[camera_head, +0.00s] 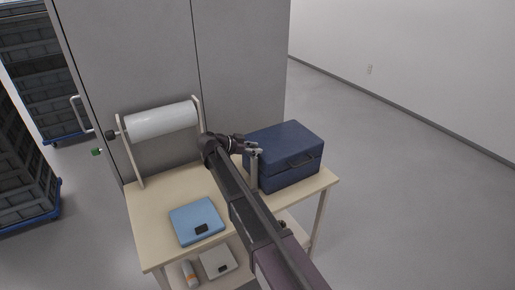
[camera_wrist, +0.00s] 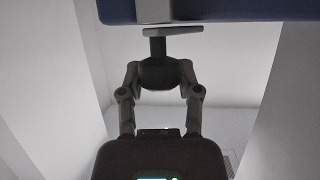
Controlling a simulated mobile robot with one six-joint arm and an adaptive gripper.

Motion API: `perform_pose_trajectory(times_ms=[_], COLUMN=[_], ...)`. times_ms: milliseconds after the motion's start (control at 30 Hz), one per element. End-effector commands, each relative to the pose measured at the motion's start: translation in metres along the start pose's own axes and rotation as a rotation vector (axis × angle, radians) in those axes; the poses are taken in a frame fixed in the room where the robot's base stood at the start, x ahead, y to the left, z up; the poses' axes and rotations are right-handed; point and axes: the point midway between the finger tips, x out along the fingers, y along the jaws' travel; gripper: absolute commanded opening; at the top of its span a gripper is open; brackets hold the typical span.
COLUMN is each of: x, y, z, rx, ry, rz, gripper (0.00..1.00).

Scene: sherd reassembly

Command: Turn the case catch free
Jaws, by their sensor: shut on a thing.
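The dark blue case (camera_head: 294,143) sits closed on the table's right end. Its underside or side edge crosses the top of the wrist view (camera_wrist: 240,10), with a grey plate on it. Just below that edge is the catch, a grey crossbar (camera_wrist: 173,32) on a short stem with a dark rounded knob (camera_wrist: 160,76). My gripper (camera_head: 254,151) is at the case's left side. In the wrist view its two fingers close on the knob from both sides. The catch is too small to make out in the head view.
The wooden table (camera_head: 155,213) also bears a light blue flat box (camera_head: 191,217) and a white roll on a stand (camera_head: 162,120). A lower shelf holds a white flat box (camera_head: 217,260) and a small tube (camera_head: 189,273). Grey cabinets stand behind; the floor at right is clear.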

Motion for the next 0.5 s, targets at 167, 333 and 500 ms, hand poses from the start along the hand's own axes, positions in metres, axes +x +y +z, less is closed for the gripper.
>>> perform_pose_trajectory(times_ms=[167,333,500], x=[-0.004,-0.0045,-0.0048], y=[-0.0026,-0.003,-0.0032], z=[0.0021,0.0024,0.0025], rx=[-0.005,-0.01,-0.016], ry=[-0.004,-0.004,-0.004], rz=[-0.017,-0.029,-0.044], gripper=[0.0,0.0,0.0])
